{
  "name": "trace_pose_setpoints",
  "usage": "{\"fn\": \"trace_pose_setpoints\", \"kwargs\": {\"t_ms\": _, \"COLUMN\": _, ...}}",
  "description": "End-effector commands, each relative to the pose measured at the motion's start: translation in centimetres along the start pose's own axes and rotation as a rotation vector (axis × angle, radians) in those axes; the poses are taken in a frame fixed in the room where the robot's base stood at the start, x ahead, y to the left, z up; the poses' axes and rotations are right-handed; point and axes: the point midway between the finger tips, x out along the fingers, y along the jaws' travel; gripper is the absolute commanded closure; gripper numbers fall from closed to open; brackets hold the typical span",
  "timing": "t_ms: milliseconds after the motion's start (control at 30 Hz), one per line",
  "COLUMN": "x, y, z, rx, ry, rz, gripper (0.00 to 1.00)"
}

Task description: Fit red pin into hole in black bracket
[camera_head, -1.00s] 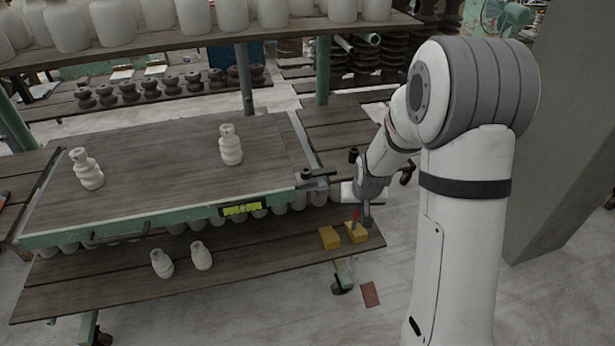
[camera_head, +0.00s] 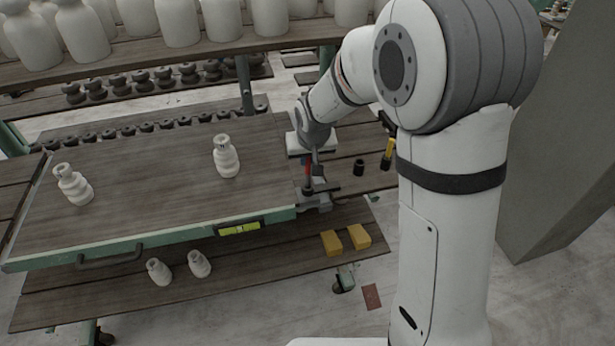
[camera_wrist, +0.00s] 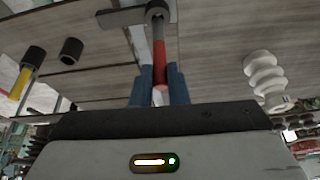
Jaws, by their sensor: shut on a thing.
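My gripper (camera_head: 312,168) is shut on the red pin (camera_head: 308,169) at the right front corner of the upper table. In the wrist view the pin's red part (camera_wrist: 159,62) is between the blue fingers (camera_wrist: 160,88), and a grey shaft runs on from it. The black bracket (camera_head: 322,202) is at the table corner, just below the gripper. In the wrist view its dark round end (camera_wrist: 157,9) is at the far end of the shaft. The pin lines up closely with it, but I cannot tell whether the tip is inside the hole.
A black cylinder (camera_head: 359,168) and a yellow-handled tool (camera_head: 388,152) are to the right. White insulators (camera_head: 226,157) stand on the table (camera_head: 140,190). A level (camera_head: 239,229) is on its front edge. Two yellow blocks (camera_head: 331,243) lie on the lower shelf.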

Motion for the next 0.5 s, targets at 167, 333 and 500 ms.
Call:
{"fn": "trace_pose_setpoints", "kwargs": {"t_ms": 167, "x": 2.6, "y": 0.0, "z": 1.2, "rx": -0.002, "ry": -0.005, "rz": 0.000, "gripper": 1.00}}
{"fn": "trace_pose_setpoints", "kwargs": {"t_ms": 333, "x": 5.0, "y": -0.1, "z": 2.4, "rx": -0.004, "ry": -0.013, "rz": 0.001, "gripper": 1.00}}
{"fn": "trace_pose_setpoints", "kwargs": {"t_ms": 500, "x": 4.9, "y": -0.2, "z": 2.4, "rx": -0.004, "ry": -0.014, "rz": 0.000, "gripper": 1.00}}
